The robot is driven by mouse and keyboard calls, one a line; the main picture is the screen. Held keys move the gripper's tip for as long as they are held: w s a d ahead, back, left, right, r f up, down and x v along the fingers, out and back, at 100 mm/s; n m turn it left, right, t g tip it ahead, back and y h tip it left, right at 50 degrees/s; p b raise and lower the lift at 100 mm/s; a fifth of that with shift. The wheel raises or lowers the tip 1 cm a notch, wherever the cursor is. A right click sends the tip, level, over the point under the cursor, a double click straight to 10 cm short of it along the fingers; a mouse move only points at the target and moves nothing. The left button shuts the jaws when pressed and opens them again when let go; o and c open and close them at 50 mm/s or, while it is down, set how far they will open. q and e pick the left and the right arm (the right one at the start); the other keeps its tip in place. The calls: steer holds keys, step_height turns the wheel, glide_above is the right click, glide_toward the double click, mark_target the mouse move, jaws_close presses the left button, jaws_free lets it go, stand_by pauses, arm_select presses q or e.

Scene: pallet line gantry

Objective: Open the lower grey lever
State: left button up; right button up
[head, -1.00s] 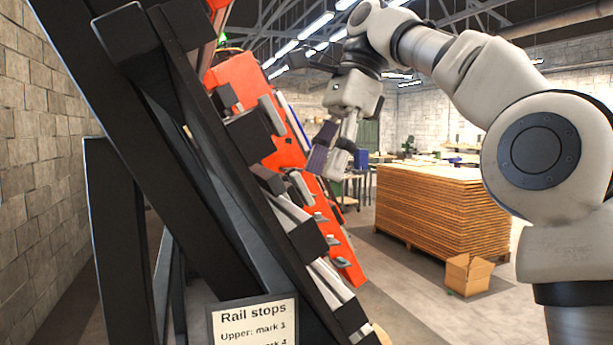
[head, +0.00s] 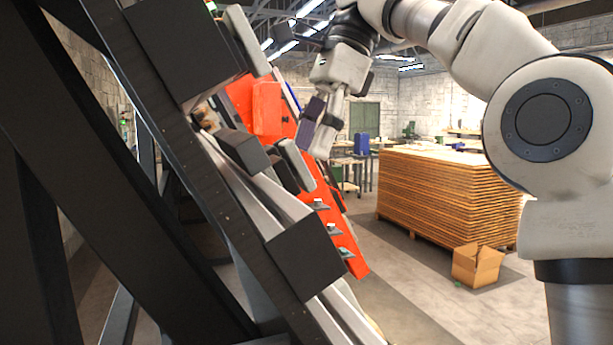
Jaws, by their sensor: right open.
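The lower grey lever (head: 297,165) is a pale rounded bar on the slanted frame, beside a black block and in front of the orange panel. Another grey lever (head: 247,40) sits higher up the same frame. My right gripper (head: 314,132) is open and points down, with its dark finger pads just above and to the right of the lower lever in the picture. I cannot tell whether it touches the lever. Nothing shows between its fingers. My left gripper is not in view.
The black slanted frame (head: 160,120) with pale rails and black blocks (head: 305,260) fills the left side. An orange panel (head: 335,225) lies behind it. A stack of wooden boards (head: 445,200) and an open cardboard box (head: 477,265) stand right. The floor between is clear.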

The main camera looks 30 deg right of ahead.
mark_target(302, 161)
steer(key=w+f, duration=0.2)
steer(key=f, duration=0.1)
steer(key=shift+w+d, duration=0.15)
steer(key=shift+d, duration=0.25)
steer(key=shift+w, duration=0.3)
steer(key=shift+a, duration=0.3)
steer(key=shift+s+a+r, duration=0.1)
steer(key=shift+s+r, duration=0.05)
steer(key=shift+s, duration=0.2)
steer(key=shift+c, duration=1.4)
steer(key=shift+s+r, duration=0.1)
steer(key=shift+s, duration=0.1)
steer(key=c, duration=0.6)
jaws_close()
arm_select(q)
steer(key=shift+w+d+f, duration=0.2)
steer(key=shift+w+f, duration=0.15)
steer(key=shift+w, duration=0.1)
